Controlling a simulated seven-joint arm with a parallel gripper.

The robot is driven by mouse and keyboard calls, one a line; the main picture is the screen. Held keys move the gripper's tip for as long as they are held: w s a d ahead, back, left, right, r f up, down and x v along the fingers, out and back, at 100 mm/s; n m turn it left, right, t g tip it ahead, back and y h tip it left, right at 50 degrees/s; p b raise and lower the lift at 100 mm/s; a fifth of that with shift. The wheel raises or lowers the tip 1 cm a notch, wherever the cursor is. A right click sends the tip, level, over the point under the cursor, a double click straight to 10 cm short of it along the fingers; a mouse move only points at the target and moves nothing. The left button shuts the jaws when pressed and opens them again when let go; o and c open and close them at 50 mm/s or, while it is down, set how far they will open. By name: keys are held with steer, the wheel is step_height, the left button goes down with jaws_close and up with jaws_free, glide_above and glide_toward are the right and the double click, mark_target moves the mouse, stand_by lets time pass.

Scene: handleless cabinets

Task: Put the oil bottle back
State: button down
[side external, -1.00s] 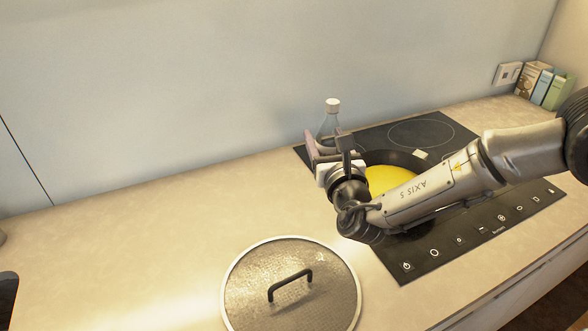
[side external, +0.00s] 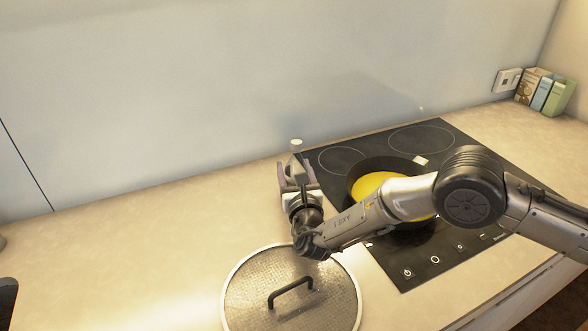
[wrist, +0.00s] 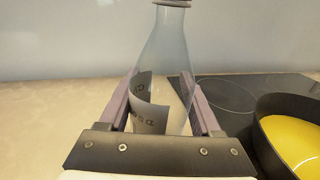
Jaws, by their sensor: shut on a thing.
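In the side view my gripper (side external: 297,175) is shut on the bottle at the hob's left back edge. I cannot tell whether the bottle's base touches the counter.
A black pan (side external: 352,180) with yellow contents sits on the black hob (side external: 440,150), right of the bottle. A round lid (side external: 250,290) with a dark handle lies on the counter in front. Small boxes (side external: 545,90) stand at the far right. The counter (side external: 150,230) at left is clear.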

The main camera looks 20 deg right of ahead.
steer(key=shift+f, duration=0.1)
steer(key=shift+c, duration=0.4)
jaws_free()
